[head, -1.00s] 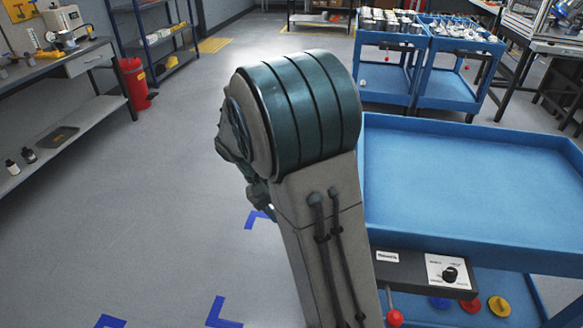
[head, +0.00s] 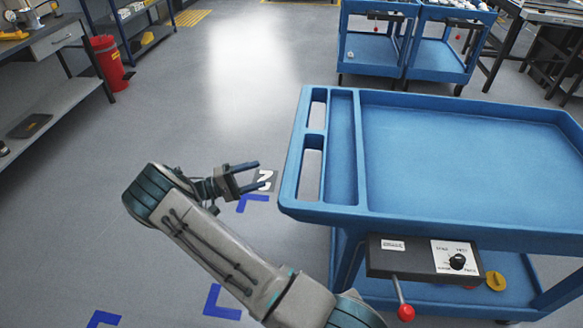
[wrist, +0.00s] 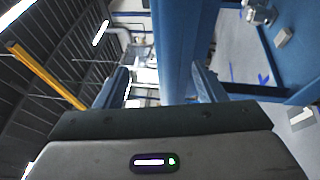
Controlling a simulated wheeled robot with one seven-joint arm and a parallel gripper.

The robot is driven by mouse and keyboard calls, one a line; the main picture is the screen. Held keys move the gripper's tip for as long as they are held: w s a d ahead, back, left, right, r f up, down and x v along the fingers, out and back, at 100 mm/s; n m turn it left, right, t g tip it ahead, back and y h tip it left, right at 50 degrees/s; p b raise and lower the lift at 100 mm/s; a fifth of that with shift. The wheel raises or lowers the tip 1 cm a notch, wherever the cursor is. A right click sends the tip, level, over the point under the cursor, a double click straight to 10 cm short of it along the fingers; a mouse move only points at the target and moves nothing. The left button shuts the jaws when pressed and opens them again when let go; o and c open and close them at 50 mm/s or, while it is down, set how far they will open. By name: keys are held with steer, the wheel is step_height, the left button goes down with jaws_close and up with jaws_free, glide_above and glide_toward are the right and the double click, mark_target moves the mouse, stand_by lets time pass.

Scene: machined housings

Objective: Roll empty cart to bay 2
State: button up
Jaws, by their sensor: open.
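A blue cart (head: 450,150) stands at the right in the head view, its top tray bare. Its left end has a handle bar (head: 291,160) beside two slots. A control box (head: 425,258) with a dial and a red-knobbed lever (head: 403,300) is on the near side. My gripper (head: 260,176) is open and empty, left of the handle and apart from it in the picture. In the wrist view a blue edge of the cart (wrist: 178,50) shows beyond my open fingers (wrist: 160,70).
Two more blue carts (head: 376,48) stand at the back, with parts on top. A bench (head: 50,120) and red bin (head: 107,62) are at the left. Coloured discs (head: 496,282) lie on the cart's lower shelf. The middle floor is clear.

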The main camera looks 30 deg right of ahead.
mark_target(296, 165)
steer(key=x, duration=0.4)
steer(key=f+p+x, duration=0.1)
steer(key=x, duration=0.3)
steer(key=p+x, duration=0.1)
steer(key=x, duration=0.4)
steer(key=shift+w+d+f, duration=0.25)
steer(key=shift+w+d, duration=0.05)
